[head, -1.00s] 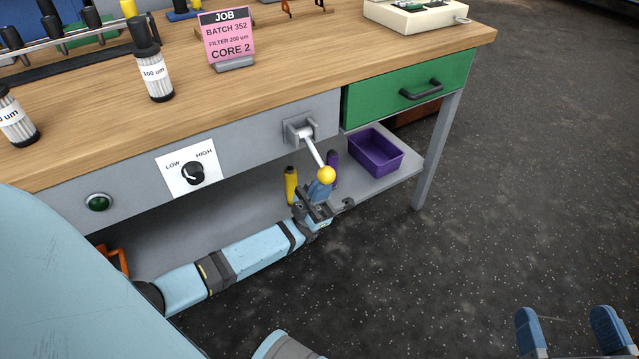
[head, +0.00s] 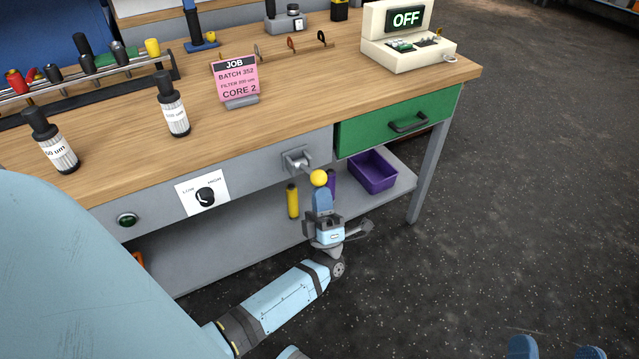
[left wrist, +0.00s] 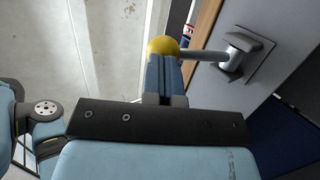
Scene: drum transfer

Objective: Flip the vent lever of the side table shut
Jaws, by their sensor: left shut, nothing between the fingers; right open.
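The vent lever (head: 318,178) is on the grey front panel of the side table, left of the green drawer. Its yellow ball end sticks out from a square grey mount (head: 297,161), its rod roughly level and pointing toward me. My left gripper (head: 321,193) is shut and empty, pointing up, with its blue fingertips right under the ball. In the left wrist view the yellow ball (left wrist: 163,47) is at the fingertips (left wrist: 163,68), apparently touching; the rod runs right to its mount. My right gripper (head: 557,347) is open, low at the right edge, away from the table.
The table has a green drawer (head: 398,122) and a dial (head: 205,196). A purple bin (head: 373,171) and a yellow-handled item (head: 292,201) are on the lower shelf. A device reading OFF (head: 408,38) stands on top. The floor at right is clear.

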